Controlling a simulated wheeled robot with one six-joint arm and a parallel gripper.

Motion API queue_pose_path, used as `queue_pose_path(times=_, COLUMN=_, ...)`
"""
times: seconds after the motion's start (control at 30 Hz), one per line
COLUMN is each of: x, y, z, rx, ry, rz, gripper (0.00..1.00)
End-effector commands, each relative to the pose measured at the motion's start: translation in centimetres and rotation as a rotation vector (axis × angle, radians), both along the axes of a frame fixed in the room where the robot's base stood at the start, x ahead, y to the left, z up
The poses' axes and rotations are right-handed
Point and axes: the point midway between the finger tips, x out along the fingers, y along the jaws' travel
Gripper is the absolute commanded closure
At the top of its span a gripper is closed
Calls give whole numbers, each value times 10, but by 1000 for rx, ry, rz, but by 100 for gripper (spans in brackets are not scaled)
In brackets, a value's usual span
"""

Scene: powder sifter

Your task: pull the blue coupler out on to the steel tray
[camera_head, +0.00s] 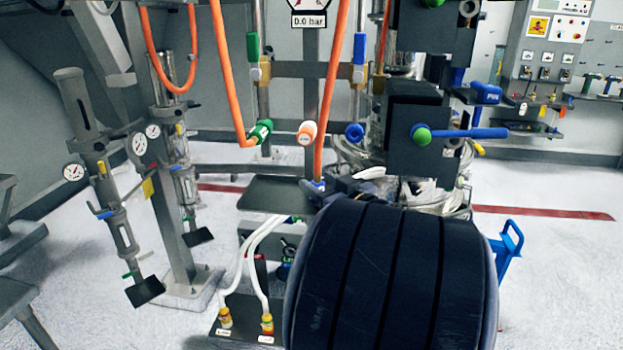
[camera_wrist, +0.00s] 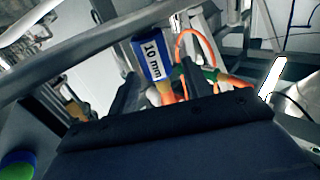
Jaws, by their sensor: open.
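The blue coupler (camera_wrist: 147,50), with a white "10 mm" label and a yellowish end, shows between the two dark fingers of my gripper (camera_wrist: 160,84) in the wrist view. The fingers stand apart, one on each side of it. In the head view a blue piece (camera_head: 318,185) at the foot of an orange hose, by the right edge of the steel tray (camera_head: 275,195), looks like this coupler. I cannot tell whether it rests on the tray. My arm hides most of the gripper there. The visible tray top is bare.
A green coupler (camera_head: 260,132) with an orange hose, an orange-and-white fitting (camera_head: 307,133) and a round blue fitting (camera_head: 354,132) stand in a row behind the tray. A blue-handled valve block (camera_head: 418,135) stands right. White hoses (camera_head: 255,262) hang below the tray.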

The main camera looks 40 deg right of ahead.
Motion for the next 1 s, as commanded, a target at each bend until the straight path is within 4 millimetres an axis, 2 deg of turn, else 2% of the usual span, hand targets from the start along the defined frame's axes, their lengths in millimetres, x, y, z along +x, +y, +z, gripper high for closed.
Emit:
queue_pose_path(times=0.03, x=-12, y=0, z=0, rx=-2, ry=-1, rz=-6, gripper=53)
queue_pose_path(times=0.2, x=-42, y=3, z=0, rx=-1, ry=1, rz=-6, gripper=53)
queue_pose_path(times=0.4, x=-66, y=6, z=1, rx=0, ry=0, rz=-4, gripper=53)
queue_pose_path(times=0.6, x=-75, y=8, z=1, rx=1, ry=1, rz=-1, gripper=53)
queue_pose_path(times=1.0, x=-74, y=8, z=1, rx=1, ry=1, rz=1, gripper=53)
